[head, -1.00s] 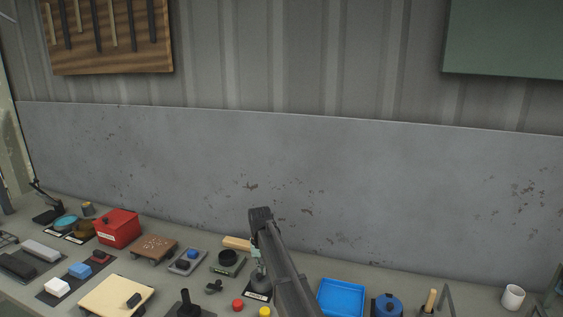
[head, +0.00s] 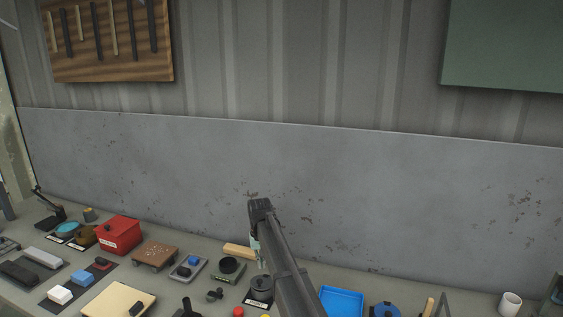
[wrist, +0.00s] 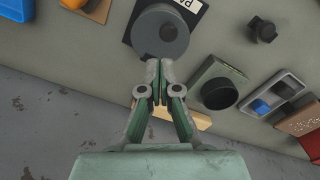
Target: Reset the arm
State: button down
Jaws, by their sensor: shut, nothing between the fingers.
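My arm rises from the bottom of the head view, and my gripper (head: 262,264) hangs from its bent end, partly hidden by the arm. In the wrist view my gripper (wrist: 157,68) points down with its green and grey fingers together and nothing between them. Its tips appear just in front of a dark round knob-like part (wrist: 160,32) on a labelled dark base. That knob part (head: 260,285) is below the gripper in the head view. The gripper appears above the bench, not touching anything that I can make out. No lounger shows.
The grey bench (head: 205,296) holds a red box (head: 118,236), a wooden block (head: 239,251), a blue tray (head: 341,301), a white mug (head: 510,303) and several small fixtures. A grey wall panel (head: 400,200) stands behind. The space above the bench is clear.

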aim_at(262, 277)
notch_tip(262, 277, down, 8)
jog(key=b, duration=0.4)
jog(key=shift+r+b, duration=0.2)
jog(key=shift+b, duration=0.1)
notch_tip(262, 277, up, 10)
jog(key=p, duration=0.4)
jog(key=shift+r, duration=0.25)
jog(key=shift+f, duration=0.1)
